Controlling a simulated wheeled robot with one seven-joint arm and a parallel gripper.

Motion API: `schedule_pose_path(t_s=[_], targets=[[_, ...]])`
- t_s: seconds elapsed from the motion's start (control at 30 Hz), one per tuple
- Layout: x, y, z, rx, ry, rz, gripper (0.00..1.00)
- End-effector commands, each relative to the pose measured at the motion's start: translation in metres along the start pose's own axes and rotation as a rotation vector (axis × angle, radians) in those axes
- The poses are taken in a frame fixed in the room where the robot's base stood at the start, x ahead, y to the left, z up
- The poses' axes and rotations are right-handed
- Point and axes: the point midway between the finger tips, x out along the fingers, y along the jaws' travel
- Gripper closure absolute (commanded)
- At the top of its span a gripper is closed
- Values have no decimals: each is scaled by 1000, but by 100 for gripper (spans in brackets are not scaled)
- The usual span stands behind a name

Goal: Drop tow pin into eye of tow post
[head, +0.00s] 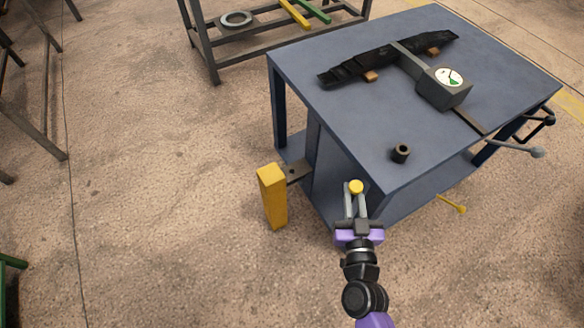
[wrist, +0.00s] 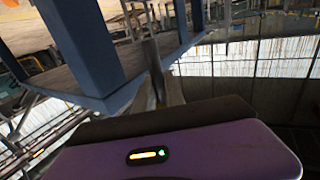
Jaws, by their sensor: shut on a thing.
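The tow pin (head: 356,187) has a round yellow head, and my gripper (head: 356,200) is shut on it. In the wrist view a dark grey shaft (wrist: 153,62) shows at my gripper's fingers (wrist: 160,88). The yellow tow post (head: 272,198) stands on the floor to the left of my gripper, apart from the pin. A dark plate (head: 299,172) joins the post's side to the blue table's near end. A small dark spot on the plate may be the eye; I cannot tell clearly. The pin's lower end is hidden in the head view.
The blue table (head: 345,120) stands just beyond my gripper. It carries a black leaf spring (head: 385,58), a dial gauge (head: 445,86) and a dark bushing (head: 400,153). A rack (head: 215,45) stands behind. The floor left of the post is clear.

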Motion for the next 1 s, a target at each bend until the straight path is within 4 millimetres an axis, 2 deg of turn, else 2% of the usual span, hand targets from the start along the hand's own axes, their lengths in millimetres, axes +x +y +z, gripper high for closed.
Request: schedule_pose_path(t_s=[0.03,0.5,0.63,1.0], targets=[[6,-6,21,2,4,-7,100],[51,-75,112,2,4,-107,100],[61,-94,130,2,4,-139,100],[77,-136,161,0,3,-217,100]])
